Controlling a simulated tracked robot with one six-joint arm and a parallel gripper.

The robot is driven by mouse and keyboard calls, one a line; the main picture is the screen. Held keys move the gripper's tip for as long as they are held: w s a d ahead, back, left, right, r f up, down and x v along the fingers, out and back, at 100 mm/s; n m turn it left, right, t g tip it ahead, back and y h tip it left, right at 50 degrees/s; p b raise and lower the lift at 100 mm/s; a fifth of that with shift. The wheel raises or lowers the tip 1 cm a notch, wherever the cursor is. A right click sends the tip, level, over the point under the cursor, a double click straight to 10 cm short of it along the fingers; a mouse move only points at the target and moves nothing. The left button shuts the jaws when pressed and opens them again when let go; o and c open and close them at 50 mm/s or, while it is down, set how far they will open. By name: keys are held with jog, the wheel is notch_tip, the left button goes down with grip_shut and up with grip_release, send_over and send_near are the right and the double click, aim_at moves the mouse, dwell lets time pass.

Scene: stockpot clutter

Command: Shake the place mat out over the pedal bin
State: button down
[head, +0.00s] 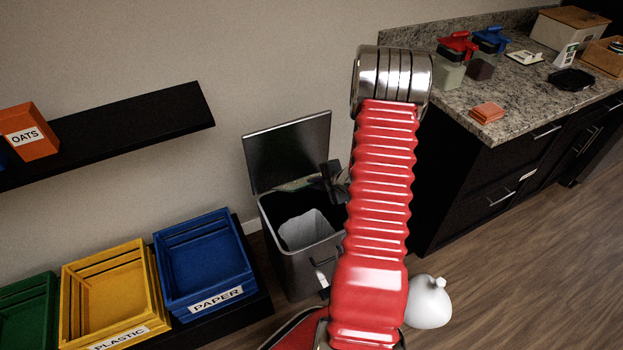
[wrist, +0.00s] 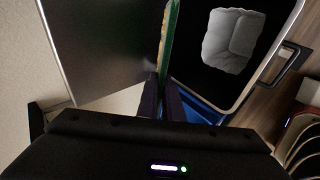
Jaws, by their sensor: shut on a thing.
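My gripper (wrist: 162,100) is shut on the place mat (wrist: 171,40), which shows nearly edge-on as a thin green and yellow strip in the wrist view. In the head view my gripper (head: 333,182) is at the bin's opening, partly behind my red arm, and the mat is hard to make out. The grey pedal bin (head: 312,264) stands open, its lid (head: 290,150) raised against the wall. A pale liner (head: 305,231) shows inside; it also shows in the wrist view (wrist: 230,42), right of the mat. Whether crumbs lie on the mat cannot be seen.
Blue (head: 163,283), yellow (head: 67,306) and green (head: 22,318) crates stand left of the bin. A black shelf (head: 120,131) with an orange oats box (head: 28,131) is above them. A counter (head: 517,130) with clutter is at right. A white rounded thing (head: 428,304) is beside my arm.

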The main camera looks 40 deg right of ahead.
jog(key=shift+f, duration=1)
notch_tip(320, 180, up, 6)
jog(key=shift+f, duration=3)
jog(key=shift+r, duration=0.1)
jog(key=shift+r, duration=2.9)
